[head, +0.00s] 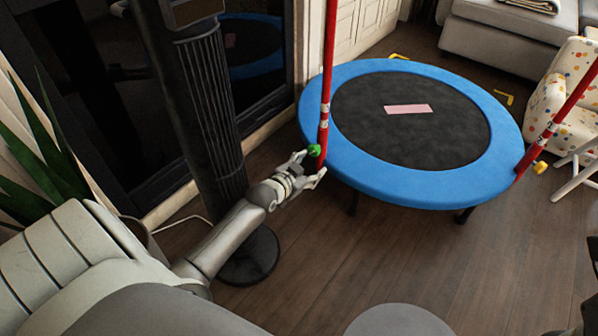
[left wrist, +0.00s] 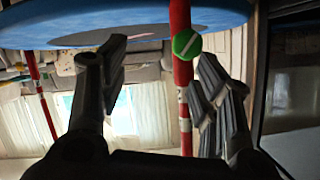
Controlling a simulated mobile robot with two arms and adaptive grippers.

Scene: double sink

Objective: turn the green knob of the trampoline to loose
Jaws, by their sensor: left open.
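The green knob (head: 314,150) sits low on the red post (head: 327,80) at the left edge of the trampoline (head: 400,184), which has a blue rim and a black mat. In the left wrist view the knob (left wrist: 187,44) is a round green disc with a slanted white line, on the red post (left wrist: 181,80). My left gripper (head: 312,168) is open beside the knob and post. In the left wrist view its fingers (left wrist: 160,75) stand apart, with the post between them and the knob near the right finger. I cannot tell whether they touch. My right gripper is not in view.
A black tower fan (head: 210,110) on a round base stands left of the trampoline, close to my left arm. A plant (head: 40,150) is at far left.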

